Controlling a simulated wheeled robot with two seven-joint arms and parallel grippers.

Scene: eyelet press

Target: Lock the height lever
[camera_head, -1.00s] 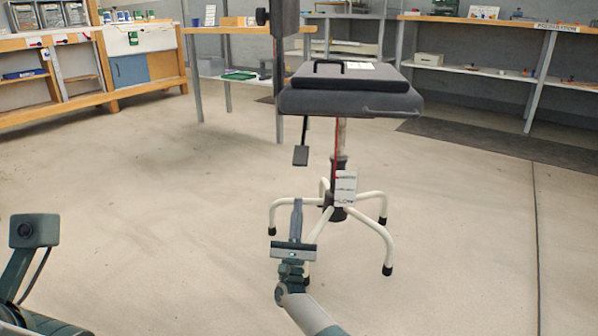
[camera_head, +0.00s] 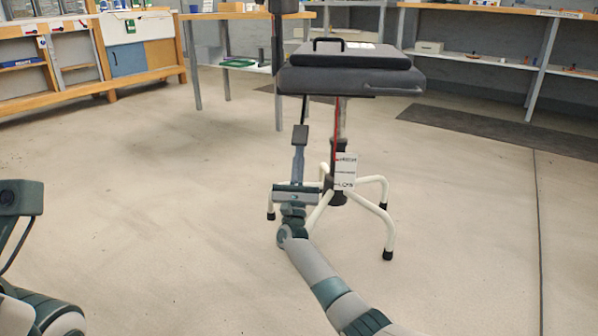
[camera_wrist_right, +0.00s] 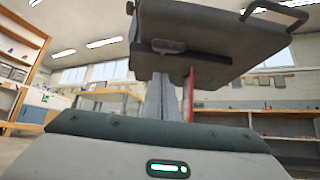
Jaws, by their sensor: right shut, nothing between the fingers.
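The height lever (camera_head: 300,135) is a dark flat paddle on a thin rod, hanging under the left side of the padded seat (camera_head: 345,81). The paddle also shows in the right wrist view (camera_wrist_right: 168,46), just above the fingertips and below the seat's underside. My right gripper (camera_head: 299,152) is shut and empty, pointing up. Its fingertips are right at the paddle's lower edge in the head view; I cannot tell whether they touch. In the right wrist view the shut fingers (camera_wrist_right: 163,90) stand in front of the seat.
The seat stands on a column with white legs (camera_head: 376,220) and black feet. A dark post (camera_head: 277,40) rises at the seat's left. Benches and shelves line the back; the floor around is clear.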

